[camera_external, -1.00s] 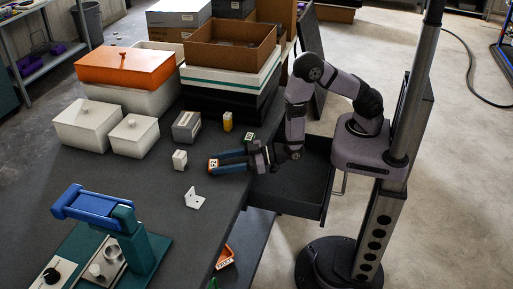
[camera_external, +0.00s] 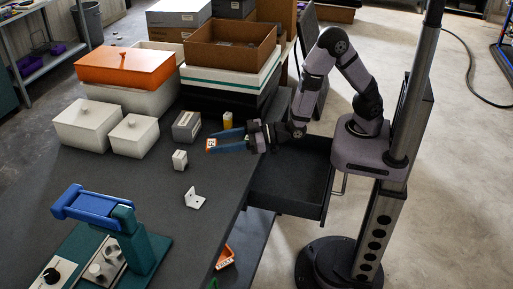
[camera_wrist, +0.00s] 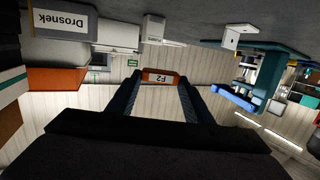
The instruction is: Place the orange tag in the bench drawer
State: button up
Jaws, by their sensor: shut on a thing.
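The orange tag has a white label, marked F2 in the wrist view (camera_wrist: 158,77). In the external view the tag (camera_external: 211,145) is at the tips of my gripper (camera_external: 213,144), whose blue fingers are shut on it. My gripper holds it above the dark bench top, pointing left. The wrist view shows the tag between the two fingertips. The bench drawer (camera_external: 290,200) is pulled out at the bench's right side, below and to the right of my gripper. Its visible inside looks empty; my arm hides part of its back.
A yellow object (camera_external: 227,119), a grey labelled box (camera_external: 186,127), a white block (camera_external: 180,159) and a white bracket (camera_external: 195,198) stand near my gripper. Lidded white containers (camera_external: 92,125) and a brown open box (camera_external: 232,45) are behind. A blue-and-teal device (camera_external: 130,230) stands front left.

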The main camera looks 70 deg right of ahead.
aim_at(222, 169)
notch_tip(222, 169, up, 3)
jog(key=p, duration=0.3)
jog(key=shift+r, duration=0.15)
dwell(0.8)
notch_tip(222, 169, down, 3)
jog(key=b, duration=0.3)
jog(key=shift+f, duration=0.2)
jog(key=shift+f, duration=4.75)
jog(key=shift+f, duration=0.1)
